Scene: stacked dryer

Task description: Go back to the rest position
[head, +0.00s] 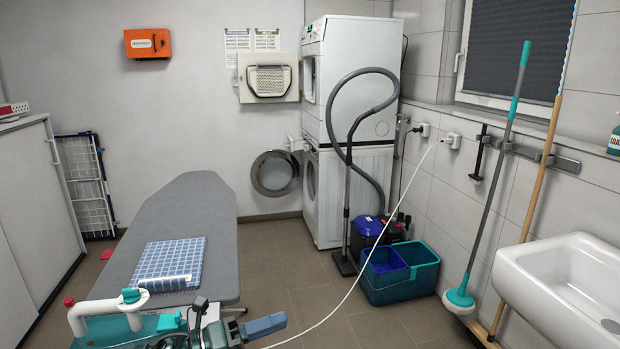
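My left gripper (232,328) shows at the bottom edge, at the near end of the grey ironing board (204,205). Its grey and blue parts are partly cut off, and I cannot tell whether its fingers are apart. Nothing is clearly seen held in it. My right gripper is out of view. A white dryer (352,80) stands stacked on a white washing machine (356,190) at the back. The dryer's door (268,80) stands open to the left. The washer's round door (275,173) is also open.
A vacuum cleaner (368,226), teal bucket (402,285), mop (490,185) and sink (570,285) occupy the right. A white cable crosses the floor.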

